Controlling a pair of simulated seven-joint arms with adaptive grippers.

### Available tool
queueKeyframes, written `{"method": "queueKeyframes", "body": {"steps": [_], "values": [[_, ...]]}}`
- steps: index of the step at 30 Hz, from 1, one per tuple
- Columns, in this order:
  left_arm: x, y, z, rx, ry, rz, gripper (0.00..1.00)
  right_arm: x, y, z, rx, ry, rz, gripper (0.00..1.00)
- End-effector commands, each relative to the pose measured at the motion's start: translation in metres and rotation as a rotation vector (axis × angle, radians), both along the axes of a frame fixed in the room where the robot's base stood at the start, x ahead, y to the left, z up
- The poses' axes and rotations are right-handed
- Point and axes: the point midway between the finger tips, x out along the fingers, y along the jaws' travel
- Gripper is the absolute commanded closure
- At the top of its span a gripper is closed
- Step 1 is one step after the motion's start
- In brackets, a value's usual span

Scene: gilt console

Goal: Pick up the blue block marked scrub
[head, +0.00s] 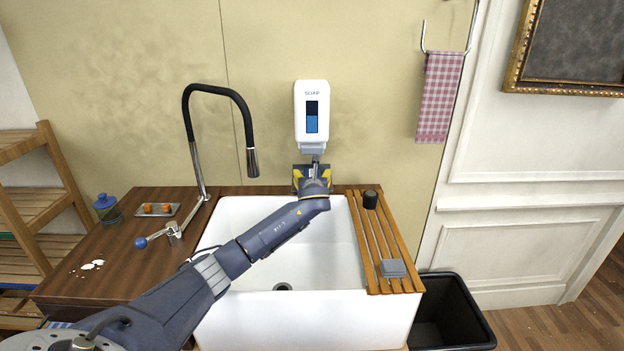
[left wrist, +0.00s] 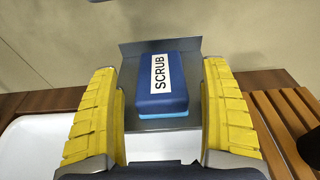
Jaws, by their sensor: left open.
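The blue block marked SCRUB (left wrist: 164,85) lies on a grey metal ledge (left wrist: 131,58) in the left wrist view, its white label facing up. Its lower edge is lighter blue. My left gripper (head: 312,178) reaches over the white sink to the wall below the soap dispenser. Its yellow fingers are open, one on each side of the block in the left wrist view, with a gap showing on both sides. In the head view I cannot make out the block; my gripper and wrist cover that area. My right gripper is not in view.
The white soap dispenser (head: 312,116) hangs directly above my gripper. A black faucet (head: 219,88) rises to the left. A slatted wooden rack (head: 367,238) lies along the sink's (head: 330,310) right side, holding a dark cup (head: 370,200) and a grey block (head: 393,268).

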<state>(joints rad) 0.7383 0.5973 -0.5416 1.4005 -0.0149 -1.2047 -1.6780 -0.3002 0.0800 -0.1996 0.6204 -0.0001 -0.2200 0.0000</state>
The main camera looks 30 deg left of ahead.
Motion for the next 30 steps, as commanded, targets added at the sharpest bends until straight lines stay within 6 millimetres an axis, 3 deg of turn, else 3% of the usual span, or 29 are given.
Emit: {"method": "queueKeyframes", "body": {"steps": [9,19,30], "values": [[0.02,0.013,-0.006,0.0,0.001,0.001,0.2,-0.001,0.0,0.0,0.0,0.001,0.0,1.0],[0.022,0.014,-0.006,0.001,0.001,0.0,0.2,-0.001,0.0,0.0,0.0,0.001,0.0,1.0],[0.022,0.014,-0.006,0.001,0.001,0.0,0.61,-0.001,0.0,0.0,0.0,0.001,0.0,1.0]]}}
